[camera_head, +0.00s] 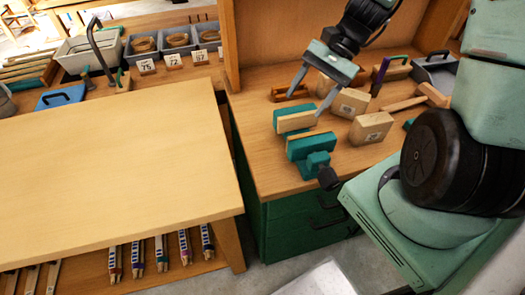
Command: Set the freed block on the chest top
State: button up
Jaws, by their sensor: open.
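The chest (262,178) is a green drawer cabinet with a wooden top, right of centre. A teal vise (311,160) with wood-faced jaws stands at its front left, with a gap between the jaws. My gripper (306,102) is open above the vise's rear jaw, fingers pointing down and left. I see no block held in it. Two pale wooden blocks with small labels, a rear block (350,103) and a front block (371,128), sit on the chest top right of the vise. I cannot tell which block is the freed one.
A wooden mallet (412,101), a purple-handled tool (380,75) and a grey dustpan-like tray (437,72) lie at the right rear. A bare wooden bench (110,165) fills the left. Bins with numbered cards stand behind it. The chest top's front left strip is clear.

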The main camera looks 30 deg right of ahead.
jog(key=s+a+r+n+h, duration=0.2)
jog(key=s+a+n, duration=0.4)
jog(key=a+n, duration=0.3)
jog(key=s+a+r+n+h, duration=0.3)
jog(key=s+a+n+h, duration=0.2)
jog(key=a+n, duration=0.5)
jog(key=shift+s+a+r+n+t, duration=0.15)
jog(key=shift+s+r+n+t, duration=0.2)
jog(key=shift+s, duration=0.7)
jog(key=shift+f, duration=0.1)
